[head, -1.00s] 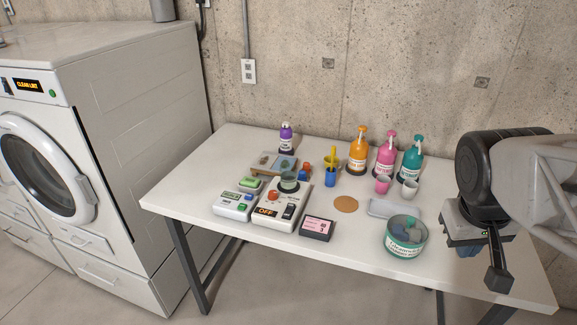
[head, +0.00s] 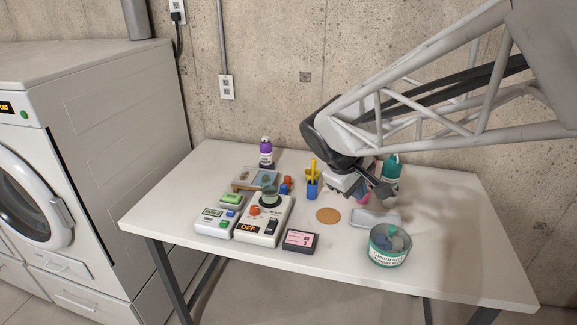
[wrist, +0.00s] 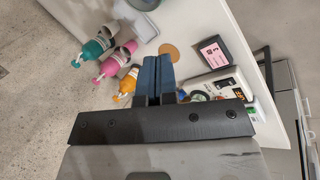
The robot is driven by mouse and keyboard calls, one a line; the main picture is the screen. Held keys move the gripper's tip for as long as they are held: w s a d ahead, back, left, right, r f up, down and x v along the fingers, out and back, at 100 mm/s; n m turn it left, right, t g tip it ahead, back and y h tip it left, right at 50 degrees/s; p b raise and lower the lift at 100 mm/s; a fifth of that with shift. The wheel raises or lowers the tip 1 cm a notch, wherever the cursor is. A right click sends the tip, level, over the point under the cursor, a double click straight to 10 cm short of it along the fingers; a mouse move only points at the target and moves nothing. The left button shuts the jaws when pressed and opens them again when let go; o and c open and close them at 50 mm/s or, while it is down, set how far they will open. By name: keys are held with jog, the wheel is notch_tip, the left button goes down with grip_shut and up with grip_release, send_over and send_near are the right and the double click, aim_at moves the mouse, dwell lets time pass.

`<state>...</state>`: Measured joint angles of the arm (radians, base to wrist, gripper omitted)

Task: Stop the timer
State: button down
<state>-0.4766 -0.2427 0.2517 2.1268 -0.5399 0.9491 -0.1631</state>
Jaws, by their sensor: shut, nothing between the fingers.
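A white box with a small greenish display and blue and green buttons (head: 214,223) sits at the table's front left; it looks like the timer, but its display is too small to read. Beside it on the right is a larger white unit (head: 262,222) with a dark OFF display, a red knob and a black switch. This unit is partly visible in the wrist view (wrist: 225,84). My gripper (head: 361,190) is above the table, right of both units and apart from them. Its blue fingers are together and empty in the wrist view (wrist: 158,75).
A black box with a pink label (head: 301,240) is right of the OFF unit. A blue cup with a yellow item (head: 312,185), a cork disc (head: 328,215) and a round tin (head: 389,246) stand nearby. Bottles stand behind my gripper, partly hidden.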

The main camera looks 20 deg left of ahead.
jog(key=w+a+f+n+t, duration=0.1)
jog(key=w+a+f+n, duration=0.15)
jog(key=a, duration=0.65)
jog(key=w+a+f+n+t, duration=0.1)
jog(key=w+a+f+n, duration=0.15)
jog(key=a, duration=0.55)
jog(key=n+t, duration=0.3)
jog(key=n, duration=0.3)
send_over(224, 223)
notch_tip(224, 223, down, 6)
jog(key=shift+d+f, duration=0.1)
jog(key=shift+f, duration=0.1)
jog(key=shift+f, duration=4.3)
jog(key=shift+f, duration=0.85)
jog(key=shift+r, duration=0.9)
